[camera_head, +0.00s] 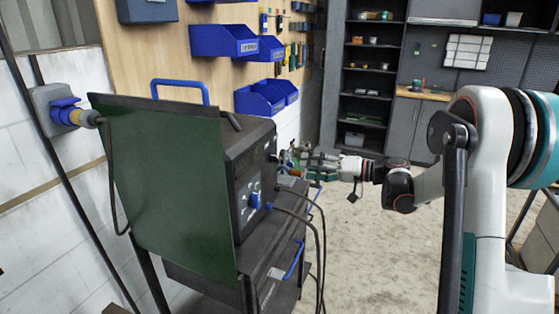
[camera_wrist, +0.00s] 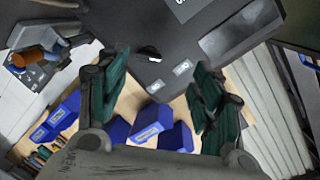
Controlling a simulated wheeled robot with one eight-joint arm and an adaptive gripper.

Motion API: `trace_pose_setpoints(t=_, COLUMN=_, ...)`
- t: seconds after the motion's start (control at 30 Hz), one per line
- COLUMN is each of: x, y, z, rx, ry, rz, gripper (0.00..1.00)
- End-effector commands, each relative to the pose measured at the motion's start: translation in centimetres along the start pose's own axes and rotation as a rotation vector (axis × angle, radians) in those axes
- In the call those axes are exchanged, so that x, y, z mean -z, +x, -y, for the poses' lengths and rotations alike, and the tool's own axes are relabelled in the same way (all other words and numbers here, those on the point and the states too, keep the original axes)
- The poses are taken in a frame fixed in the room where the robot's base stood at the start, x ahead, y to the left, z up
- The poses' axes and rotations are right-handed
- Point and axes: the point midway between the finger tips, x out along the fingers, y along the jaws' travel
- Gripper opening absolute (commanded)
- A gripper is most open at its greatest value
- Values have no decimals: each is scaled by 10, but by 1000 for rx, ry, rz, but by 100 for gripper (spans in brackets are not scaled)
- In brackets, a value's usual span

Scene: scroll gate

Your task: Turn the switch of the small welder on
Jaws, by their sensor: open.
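The small welder (camera_head: 262,160) is a dark box on a cart, its front face turned to the right in the head view. That face carries a blue knob (camera_head: 255,201) and plugged-in cables. My gripper (camera_head: 293,158) is just off the upper part of this face, and a gap to it is hard to judge. In the wrist view my gripper (camera_wrist: 160,93) has its two green-padded fingers wide apart, with nothing between them. Beyond them a dark panel (camera_wrist: 130,28) shows a small black-and-white part (camera_wrist: 149,55), perhaps the switch, and two pale labels. Its position cannot be told.
A green sheet (camera_head: 170,180) stands on the near side of the welder. A blue plug (camera_head: 66,113) sits in a wall socket at the left. Blue bins (camera_head: 262,98) hang on the wooden board behind. Cables hang before the cart. The floor (camera_head: 365,240) to the right is clear.

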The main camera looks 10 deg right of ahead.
Motion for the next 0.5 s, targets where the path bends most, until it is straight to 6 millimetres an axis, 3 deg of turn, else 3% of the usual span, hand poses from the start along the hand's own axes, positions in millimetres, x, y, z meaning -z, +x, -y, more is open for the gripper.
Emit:
trace_pose_setpoints(t=0.1, x=11, y=-14, z=-21, rx=52, ry=-24, rz=-52, gripper=60)
trace_pose_setpoints(t=0.27, x=16, y=-22, z=-31, rx=89, ry=-42, rz=-84, gripper=60)
trace_pose_setpoints(t=0.5, x=18, y=-1, z=-31, rx=94, ry=-45, rz=-86, gripper=60)
